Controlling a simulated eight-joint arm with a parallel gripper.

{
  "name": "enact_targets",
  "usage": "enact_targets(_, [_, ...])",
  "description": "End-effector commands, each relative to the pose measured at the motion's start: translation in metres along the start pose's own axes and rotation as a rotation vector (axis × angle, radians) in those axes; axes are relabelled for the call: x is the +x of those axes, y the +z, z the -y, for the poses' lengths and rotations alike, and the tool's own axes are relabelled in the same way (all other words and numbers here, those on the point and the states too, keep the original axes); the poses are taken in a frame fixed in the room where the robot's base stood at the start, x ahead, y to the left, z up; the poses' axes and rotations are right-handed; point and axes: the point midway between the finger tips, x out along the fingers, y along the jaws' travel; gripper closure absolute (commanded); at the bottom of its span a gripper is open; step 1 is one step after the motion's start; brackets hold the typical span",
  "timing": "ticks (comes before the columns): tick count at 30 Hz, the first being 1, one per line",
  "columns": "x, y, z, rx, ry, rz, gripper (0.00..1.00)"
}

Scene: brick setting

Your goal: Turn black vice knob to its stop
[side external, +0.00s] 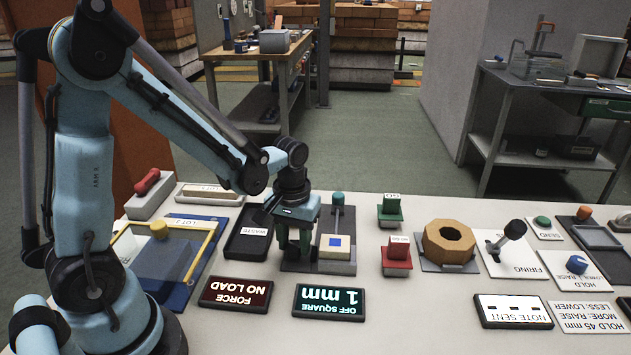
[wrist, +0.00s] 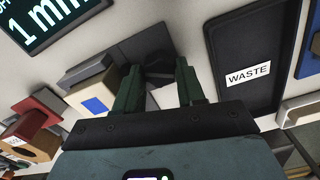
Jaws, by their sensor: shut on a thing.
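My gripper (side external: 293,248) points down at the left side of the small vice (side external: 338,268), a grey and tan block with a blue square on top. In the wrist view, my gripper's two green fingers (wrist: 158,88) stand on either side of the black vice knob (wrist: 158,64) and are shut on it. The knob is dark and partly hidden, so its turn angle cannot be read. In the side view my fingers hide it. The vice's tan block also shows left of the fingers in the wrist view (wrist: 84,92).
A black WASTE tray (side external: 233,248) lies close to my gripper's left. In front stand displays reading "FORCE NO LOAD" (side external: 236,293) and "OFF SQUARE 1 mm" (side external: 329,302). A green-topped lever (side external: 338,198) rises behind the vice. Red (side external: 397,258) and green (side external: 390,212) blocks stand to the right.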

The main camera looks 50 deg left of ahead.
Motion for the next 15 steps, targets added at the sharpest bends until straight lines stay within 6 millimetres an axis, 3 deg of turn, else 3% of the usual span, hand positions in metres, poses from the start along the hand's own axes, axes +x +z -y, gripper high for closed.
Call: enact_targets(15, [-0.0005, 0.0002, 0.0008, -0.367, 0.000, 0.001, 0.91])
